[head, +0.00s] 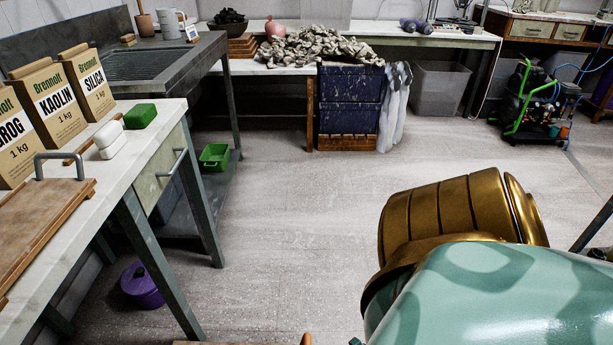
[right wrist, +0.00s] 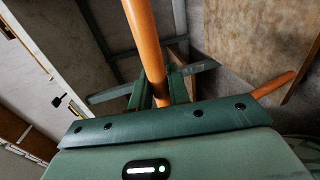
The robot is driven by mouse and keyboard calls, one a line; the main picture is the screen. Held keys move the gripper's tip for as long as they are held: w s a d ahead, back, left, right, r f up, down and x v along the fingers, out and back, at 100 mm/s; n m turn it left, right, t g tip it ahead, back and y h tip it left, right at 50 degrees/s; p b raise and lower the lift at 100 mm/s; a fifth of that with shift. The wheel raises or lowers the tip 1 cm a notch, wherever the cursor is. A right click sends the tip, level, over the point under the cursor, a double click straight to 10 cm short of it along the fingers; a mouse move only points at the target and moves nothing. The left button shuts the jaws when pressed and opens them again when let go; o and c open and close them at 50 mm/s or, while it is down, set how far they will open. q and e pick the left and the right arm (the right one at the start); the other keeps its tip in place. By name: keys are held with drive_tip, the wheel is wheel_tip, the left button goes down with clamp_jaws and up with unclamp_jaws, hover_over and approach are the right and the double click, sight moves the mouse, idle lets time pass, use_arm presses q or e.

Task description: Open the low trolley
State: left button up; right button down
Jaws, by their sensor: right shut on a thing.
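In the right wrist view my right gripper (right wrist: 160,88) has its dark green fingers closed around an orange bar (right wrist: 145,40), which runs up out of the picture. Another orange rod (right wrist: 274,85) sticks out at the right, beside a brownish panel (right wrist: 262,45). The low trolley is not shown whole, and I cannot tell whether these parts belong to it. At the bottom edge of the head view a small orange-brown tip (head: 306,340) shows. My right arm fills the lower right there, with its gripper out of sight. My left gripper is in neither view.
A bench at the left bears clay bags (head: 50,102), a green block (head: 140,116) and a wooden board (head: 35,212). A purple pot (head: 142,285) stands under it. The middle floor is clear.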

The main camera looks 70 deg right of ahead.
drive_tip(key=c, duration=1.4)
unclamp_jaws()
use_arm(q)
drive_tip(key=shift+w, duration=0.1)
